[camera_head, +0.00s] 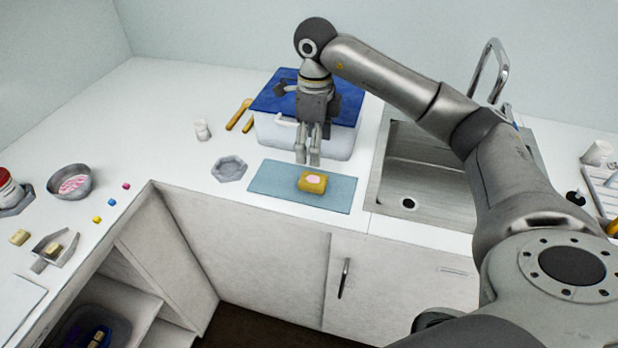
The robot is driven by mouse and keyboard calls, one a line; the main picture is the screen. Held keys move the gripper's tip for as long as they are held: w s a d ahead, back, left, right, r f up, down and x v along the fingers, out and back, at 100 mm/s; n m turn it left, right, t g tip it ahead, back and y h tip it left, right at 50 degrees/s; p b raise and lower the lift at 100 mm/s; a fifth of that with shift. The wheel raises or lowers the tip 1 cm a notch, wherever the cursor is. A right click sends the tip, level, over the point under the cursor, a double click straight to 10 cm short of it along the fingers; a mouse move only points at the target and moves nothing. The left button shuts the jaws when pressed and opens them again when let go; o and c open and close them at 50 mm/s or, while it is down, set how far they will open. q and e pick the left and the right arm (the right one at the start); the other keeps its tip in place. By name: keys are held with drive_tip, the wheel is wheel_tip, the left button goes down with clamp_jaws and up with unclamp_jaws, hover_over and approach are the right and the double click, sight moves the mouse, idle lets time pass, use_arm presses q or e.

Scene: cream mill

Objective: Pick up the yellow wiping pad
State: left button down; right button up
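The yellow wiping pad (303,187) lies on a flat light-blue mat (270,183) at the counter's front edge, left of the sink. A pink patch shows on top of it. My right gripper (307,162) points down just behind and above the pad in the picture, in front of the white bin. Nothing shows between its fingers, which look close together; from this angle I cannot tell how far apart they are. The pad looks apart from the fingertips. My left gripper is not in view.
A white bin (268,133) with a blue lid (265,99) stands behind the mat. A grey hexagonal dish (229,169) is left of the mat, and the steel sink (425,170) is right. A metal bowl (70,181) and small colored cubes lie farther left. Counter between them is clear.

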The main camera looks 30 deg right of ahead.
drive_tip(key=p, duration=0.1)
hover_over(313, 178)
wheel_tip(313, 178, down, 5)
drive_tip(key=shift+s+f, duration=0.1)
wheel_tip(313, 178, down, 4)
drive_tip(key=shift+a+f+p, duration=0.1)
drive_tip(key=shift+p, duration=0.95)
drive_tip(key=shift+f, duration=0.55)
drive_tip(key=c, duration=0.8)
